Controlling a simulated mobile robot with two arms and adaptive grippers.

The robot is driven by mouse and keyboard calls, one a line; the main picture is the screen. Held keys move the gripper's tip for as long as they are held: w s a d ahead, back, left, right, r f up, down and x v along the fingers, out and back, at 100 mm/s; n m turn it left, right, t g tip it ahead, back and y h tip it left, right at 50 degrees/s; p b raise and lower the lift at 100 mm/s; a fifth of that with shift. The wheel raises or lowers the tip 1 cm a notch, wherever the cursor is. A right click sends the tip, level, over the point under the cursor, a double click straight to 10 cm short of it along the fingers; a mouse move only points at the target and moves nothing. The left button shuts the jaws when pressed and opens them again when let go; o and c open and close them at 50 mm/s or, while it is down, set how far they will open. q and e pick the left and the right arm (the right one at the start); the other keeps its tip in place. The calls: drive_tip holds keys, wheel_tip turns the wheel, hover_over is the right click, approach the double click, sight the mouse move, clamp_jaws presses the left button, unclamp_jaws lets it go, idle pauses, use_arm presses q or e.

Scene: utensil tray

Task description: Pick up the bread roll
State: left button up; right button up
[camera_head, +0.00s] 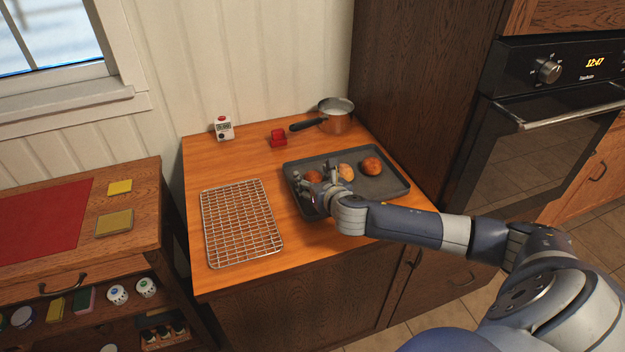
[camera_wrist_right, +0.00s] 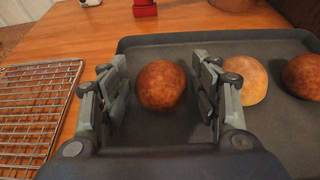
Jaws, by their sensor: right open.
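A round brown bread roll (camera_wrist_right: 160,86) lies on the grey baking tray (camera_wrist_right: 190,40) between the two open fingers of my right gripper (camera_wrist_right: 160,95) in the wrist view. I cannot tell that either finger touches it. In the head view this roll (camera_head: 312,176) is partly hidden by my right gripper (camera_head: 316,178), which is over the tray's left part. A paler roll (camera_head: 346,172) lies just right of the gripper, and another brown roll (camera_head: 372,166) lies farther right on the tray. My left gripper is not in view.
A wire cooling rack (camera_head: 240,222) lies left of the tray. A white timer (camera_head: 223,128), a red object (camera_head: 278,138) and a copper saucepan (camera_head: 336,118) stand behind. A dark tall cabinet (camera_head: 420,90) borders the counter's right side.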

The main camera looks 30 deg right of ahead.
sight(314, 178)
drive_tip(key=c, duration=0.5)
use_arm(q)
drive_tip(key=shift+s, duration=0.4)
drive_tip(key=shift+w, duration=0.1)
use_arm(e)
drive_tip(key=shift+r, duration=0.5)
wheel_tip(314, 178, up, 2)
drive_tip(key=shift+r, duration=0.2)
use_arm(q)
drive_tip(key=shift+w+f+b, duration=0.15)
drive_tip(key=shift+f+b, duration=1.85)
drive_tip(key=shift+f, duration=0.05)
use_arm(e)
drive_tip(key=shift+s+d+r, duration=0.25)
drive_tip(key=shift+s+d, duration=0.1)
drive_tip(key=shift+s, duration=2.3)
drive_tip(key=shift+s+d+r, duration=0.3)
drive_tip(key=shift+s+d, duration=0.1)
drive_tip(key=shift+s, duration=2.2)
drive_tip(key=shift+s+d+r, duration=0.25)
drive_tip(key=shift+s+d, duration=0.1)
drive_tip(key=shift+s, duration=2.3)
